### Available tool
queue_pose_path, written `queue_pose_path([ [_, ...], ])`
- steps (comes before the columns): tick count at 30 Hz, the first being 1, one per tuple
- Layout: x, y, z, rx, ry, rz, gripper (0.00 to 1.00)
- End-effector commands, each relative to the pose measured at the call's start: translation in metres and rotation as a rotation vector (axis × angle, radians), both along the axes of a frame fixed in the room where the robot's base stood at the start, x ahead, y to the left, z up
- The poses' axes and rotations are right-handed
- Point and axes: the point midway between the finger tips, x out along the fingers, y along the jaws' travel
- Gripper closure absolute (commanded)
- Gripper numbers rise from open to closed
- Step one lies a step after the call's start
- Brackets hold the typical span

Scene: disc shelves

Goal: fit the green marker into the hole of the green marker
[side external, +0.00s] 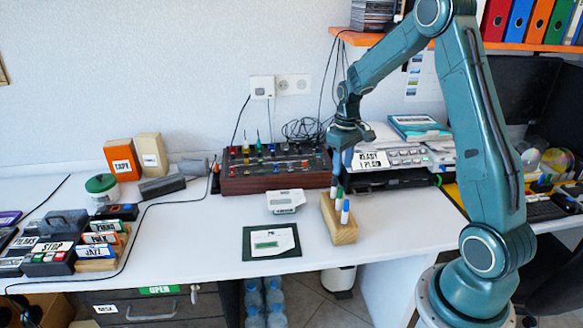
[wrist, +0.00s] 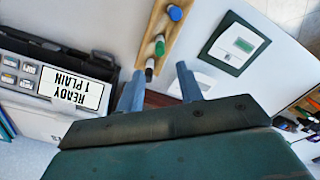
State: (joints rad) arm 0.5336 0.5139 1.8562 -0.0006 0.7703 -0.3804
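The wooden marker block (side external: 340,232) stands near the front edge of the white desk; it also shows in the wrist view (wrist: 163,22). The green marker (side external: 339,199), white with a green cap, stands upright in the block's middle place, and its green top shows in the wrist view (wrist: 160,44). A blue marker (side external: 346,210) and a dark-capped marker (side external: 333,190) stand on either side of it. My gripper (side external: 338,163) is above the block's far end. In the wrist view its two fingers (wrist: 160,88) are apart with nothing between them. The holes are hidden.
A dark green-bordered board (side external: 258,252) with a green picture lies left of the block. A small white device (side external: 285,201) and a wooden-sided mixer (side external: 273,171) stand behind it. A printer (side external: 405,154) stands behind to the right.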

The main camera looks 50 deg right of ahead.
Motion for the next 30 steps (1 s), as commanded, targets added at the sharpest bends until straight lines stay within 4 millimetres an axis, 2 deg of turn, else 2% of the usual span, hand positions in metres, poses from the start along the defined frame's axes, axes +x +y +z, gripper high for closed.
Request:
queue_pose_path([
  [5, 0.000, 0.004, 0.005, -0.003, -0.005, 0.003, 0.63],
  [11, -0.002, 0.022, 0.030, -0.018, -0.035, 0.014, 0.63],
  [20, -0.022, 0.076, 0.093, -0.053, -0.119, 0.044, 0.63],
  [30, -0.067, 0.137, 0.149, -0.074, -0.229, 0.077, 0.63],
])
